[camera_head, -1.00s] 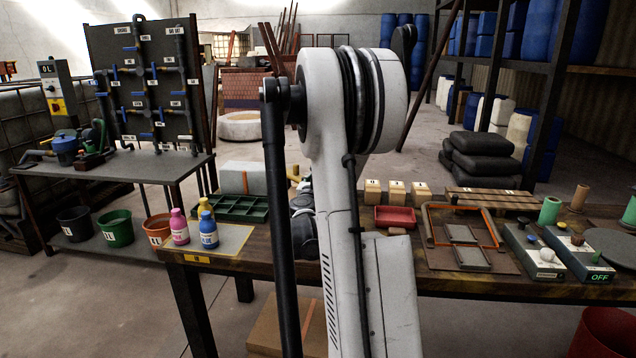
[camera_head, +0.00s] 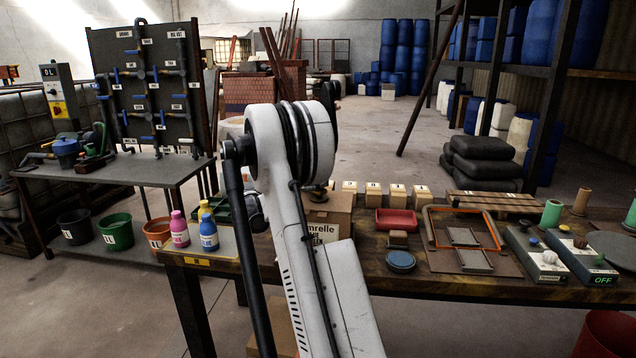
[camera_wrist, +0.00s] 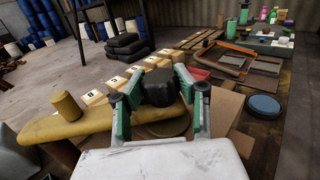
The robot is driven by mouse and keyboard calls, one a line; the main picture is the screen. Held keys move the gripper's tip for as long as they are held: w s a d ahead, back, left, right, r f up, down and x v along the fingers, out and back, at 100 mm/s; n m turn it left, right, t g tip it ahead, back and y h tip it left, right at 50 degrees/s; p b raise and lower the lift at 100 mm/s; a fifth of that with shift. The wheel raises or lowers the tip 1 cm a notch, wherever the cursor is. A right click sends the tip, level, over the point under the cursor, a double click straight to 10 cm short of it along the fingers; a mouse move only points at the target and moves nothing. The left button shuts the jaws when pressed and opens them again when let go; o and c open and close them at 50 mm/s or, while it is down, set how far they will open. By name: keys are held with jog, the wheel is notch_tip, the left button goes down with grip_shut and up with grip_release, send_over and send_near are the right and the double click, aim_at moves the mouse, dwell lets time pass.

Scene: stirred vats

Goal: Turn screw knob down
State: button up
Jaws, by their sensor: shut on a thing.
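A dark, rounded knob (camera_wrist: 158,87) stands in the middle of the wrist view, above a round brown base (camera_wrist: 166,127). My gripper (camera_wrist: 160,98) has its green-padded fingers on either side of the knob and is shut on it. A worn yellow bar (camera_wrist: 85,124) with an upright yellow cylinder (camera_wrist: 66,105) lies at the left, passing behind the left finger. In the head view my white arm covers my gripper and most of this place. The knob's lower part and thread are hidden.
Numbered wooden blocks (camera_wrist: 112,78) stand just behind the knob. A blue round lid (camera_wrist: 263,106) lies to the right; it also shows in the head view (camera_head: 401,260). A cardboard box (camera_head: 326,214) stands beside my arm. A red tray (camera_head: 396,219) and orange frame (camera_head: 462,211) sit farther right.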

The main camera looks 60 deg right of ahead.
jog(key=shift+m+g+y, duration=0.3)
jog(key=shift+m+g, duration=0.2)
jog(key=shift+g, duration=0.2)
jog(key=o, duration=1.3)
jog(key=shift+c, duration=0.2)
jog(key=v, duration=1.2)
